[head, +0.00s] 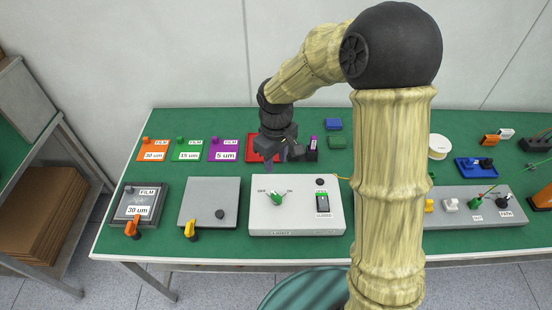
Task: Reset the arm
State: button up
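My arm rises in the front right of the head view and bends left at a black elbow. My gripper (284,152) hangs over the green table, above and behind the white switch box (262,222) and in front of a red plate (258,146). It points down, and its fingers look small and dark. I cannot tell whether they are open or shut, and no held thing can be made out. The white box has a green knob (277,198) between OFF and ON labels and a black rocker switch (322,202).
The green table (165,247) holds orange, green and purple film plates (225,150) at the back left. A 30 um frame (141,203) and a grey plate (210,202) stand in front. A grey connector panel (465,212) is at right. A shelf with cardboard (35,190) stands left.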

jog(key=shift+d, duration=0.1)
dwell(0.3)
jog(key=s+d+r+m+t, duration=0.2)
jog(key=s+d+m, duration=0.6)
jog(key=s+d, duration=0.4)
jog(key=shift+s+d+r+m+t, duration=0.3)
jog(key=shift+d+r+m, duration=0.15)
jog(key=shift+d, duration=0.2)
dwell(0.3)
